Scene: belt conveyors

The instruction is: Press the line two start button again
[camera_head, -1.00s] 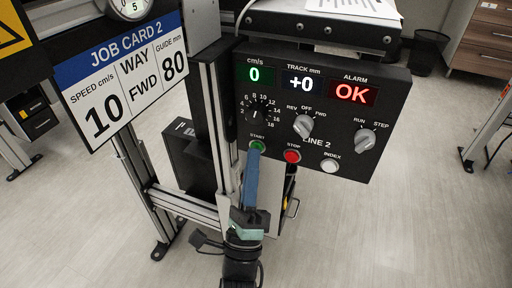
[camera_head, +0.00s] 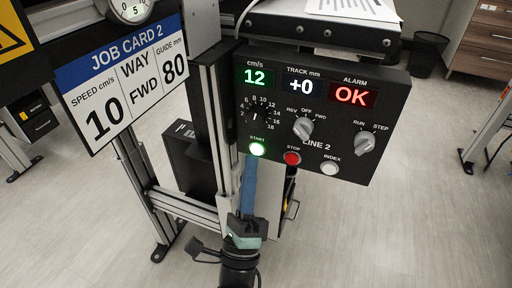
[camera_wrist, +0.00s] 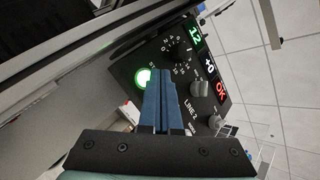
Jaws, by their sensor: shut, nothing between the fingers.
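The line two start button (camera_head: 257,149) glows bright green at the lower left of the LINE 2 panel (camera_head: 385,92). It also shows lit in the wrist view (camera_wrist: 144,78). The speed display (camera_head: 258,76) reads 12, the track display (camera_head: 300,84) reads +0 and the alarm display (camera_head: 352,94) reads OK. My gripper (camera_head: 250,158) has its blue fingers shut and empty, with the tips just below the start button. In the wrist view the fingertips (camera_wrist: 166,74) are beside the button; a small gap seems to part them.
The red stop button (camera_head: 292,158) and white index button (camera_head: 329,168) sit right of start. Above are the speed dial (camera_head: 257,115), direction knob (camera_head: 303,127) and run/step knob (camera_head: 365,140). Job card 2 (camera_head: 125,80) at left reads 10, FWD, 80. An aluminium frame post stands left of the panel.

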